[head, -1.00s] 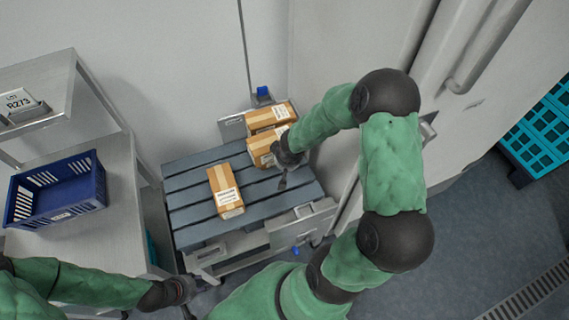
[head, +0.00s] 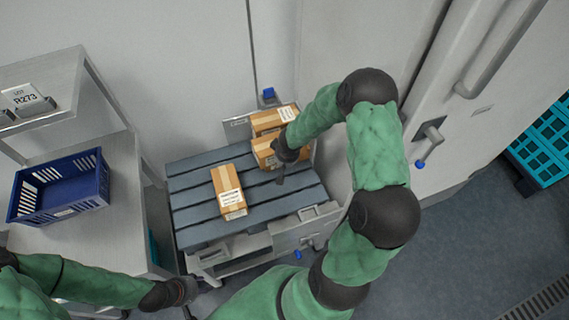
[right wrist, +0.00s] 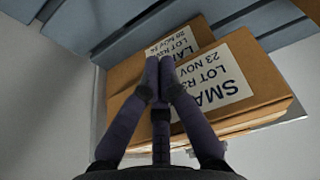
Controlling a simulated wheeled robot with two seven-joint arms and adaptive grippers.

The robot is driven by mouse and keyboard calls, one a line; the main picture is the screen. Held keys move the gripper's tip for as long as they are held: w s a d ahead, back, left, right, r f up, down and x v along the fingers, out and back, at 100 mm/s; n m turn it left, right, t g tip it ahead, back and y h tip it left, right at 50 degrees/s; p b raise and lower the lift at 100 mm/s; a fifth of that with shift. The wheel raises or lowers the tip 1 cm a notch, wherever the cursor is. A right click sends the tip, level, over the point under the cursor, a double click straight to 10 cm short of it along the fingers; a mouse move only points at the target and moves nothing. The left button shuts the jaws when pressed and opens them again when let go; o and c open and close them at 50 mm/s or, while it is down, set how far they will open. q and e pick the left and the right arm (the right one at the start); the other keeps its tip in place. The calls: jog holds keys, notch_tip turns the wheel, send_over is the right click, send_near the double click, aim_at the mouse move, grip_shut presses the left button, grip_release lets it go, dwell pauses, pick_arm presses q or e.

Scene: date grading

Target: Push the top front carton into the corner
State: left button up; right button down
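In the head view a front carton (head: 263,154) and a back carton (head: 266,122), brown with white labels, sit at the far right of a grey slatted pallet (head: 190,207). My right gripper (head: 280,172) is at the front carton's right part and hides some of it. In the right wrist view my right gripper (right wrist: 160,66) has its fingers together, over the label of a carton marked "SMA..." (right wrist: 255,85). Contact is hard to tell. Another carton (right wrist: 135,75) with a partly hidden label lies beside or under it. My left gripper (head: 184,294) is low at the left, away from the cartons.
A separate carton (head: 230,192) lies on the pallet's middle front. A blue crate (head: 62,211) stands on a metal shelf (head: 121,205) at the left. A wall is behind the pallet, and a pale door (head: 450,40) is to the right.

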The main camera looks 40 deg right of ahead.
jog(key=shift+w+d+p, duration=0.15)
jog(key=shift+w+d, duration=0.05)
jog(key=shift+w, duration=0.45)
jog(key=shift+w+d+p, duration=0.15)
jog(key=shift+w+d, duration=0.05)
jog(key=shift+w, duration=0.45)
pick_arm(q)
jog(key=shift+r, duration=0.25)
jog(key=shift+s+f, duration=0.1)
pick_arm(e)
jog(key=shift+s+f, duration=0.1)
